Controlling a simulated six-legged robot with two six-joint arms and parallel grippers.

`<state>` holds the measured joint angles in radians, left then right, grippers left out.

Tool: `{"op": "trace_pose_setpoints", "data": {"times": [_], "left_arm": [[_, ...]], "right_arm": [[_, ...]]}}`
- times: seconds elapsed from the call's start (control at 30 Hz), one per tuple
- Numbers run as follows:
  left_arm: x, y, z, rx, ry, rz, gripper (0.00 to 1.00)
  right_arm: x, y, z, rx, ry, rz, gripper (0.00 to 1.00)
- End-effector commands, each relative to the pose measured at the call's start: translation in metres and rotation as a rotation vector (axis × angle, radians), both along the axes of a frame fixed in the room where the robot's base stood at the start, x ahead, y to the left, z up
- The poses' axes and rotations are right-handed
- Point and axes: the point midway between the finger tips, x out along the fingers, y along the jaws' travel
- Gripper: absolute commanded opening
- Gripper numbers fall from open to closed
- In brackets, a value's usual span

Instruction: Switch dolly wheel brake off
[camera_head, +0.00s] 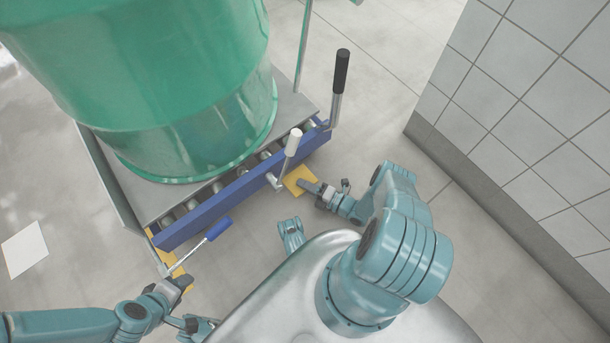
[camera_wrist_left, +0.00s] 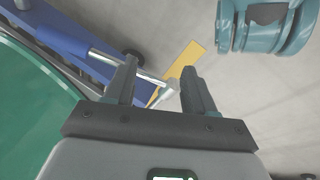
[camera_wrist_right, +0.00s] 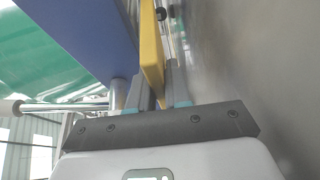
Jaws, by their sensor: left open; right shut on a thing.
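The dolly's blue front beam (camera_head: 213,207) runs below the large green drum (camera_head: 190,85). A yellow pedal-like plate (camera_head: 297,178) sticks out low at the beam's right end. It also shows in the right wrist view (camera_wrist_right: 150,45), between the fingers. My right gripper (camera_head: 310,187) is shut on this plate. A second yellow plate (camera_head: 178,277) is low at the left end; it also shows in the left wrist view (camera_wrist_left: 186,58). My left gripper (camera_wrist_left: 160,78) is open around the end of a metal lever (camera_wrist_left: 170,90), near this plate. I cannot tell contact there.
A blue-gripped lever (camera_head: 217,230) slants out at the front left. A white-gripped lever (camera_head: 293,142) and a black-gripped lever (camera_head: 341,75) rise at the right. A tiled wall (camera_head: 530,110) bounds the right side. A white sheet (camera_head: 24,248) lies on the floor at left.

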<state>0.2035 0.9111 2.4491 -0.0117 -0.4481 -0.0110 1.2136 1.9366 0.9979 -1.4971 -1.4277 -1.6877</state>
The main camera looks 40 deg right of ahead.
Motion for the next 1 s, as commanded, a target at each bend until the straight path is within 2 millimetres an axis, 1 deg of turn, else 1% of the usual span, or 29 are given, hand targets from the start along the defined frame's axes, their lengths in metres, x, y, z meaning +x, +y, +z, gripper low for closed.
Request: {"op": "trace_pose_setpoints", "data": {"times": [0.03, 0.3, 0.5, 0.7, 1.0], "left_arm": [[-0.003, -0.001, 0.009, -0.002, 0.009, -0.001, 0.55], [-0.027, -0.005, 0.043, -0.018, 0.09, -0.013, 0.55], [-0.041, -0.008, 0.062, -0.026, 0.137, -0.02, 0.55], [-0.046, -0.011, 0.072, -0.03, 0.151, -0.028, 0.55], [-0.047, -0.012, 0.076, -0.03, 0.153, -0.034, 0.55]], "right_arm": [[0.001, -0.001, 0.007, 0.002, 0.019, -0.001, 0.0], [0.003, -0.001, 0.022, 0.02, 0.187, 0.0, 0.0], [0.006, -0.001, 0.029, 0.034, 0.315, 0.001, 0.0], [0.009, -0.001, 0.033, 0.044, 0.407, 0.001, 0.0], [0.01, -0.001, 0.034, 0.05, 0.463, 0.0, 0.0]]}}
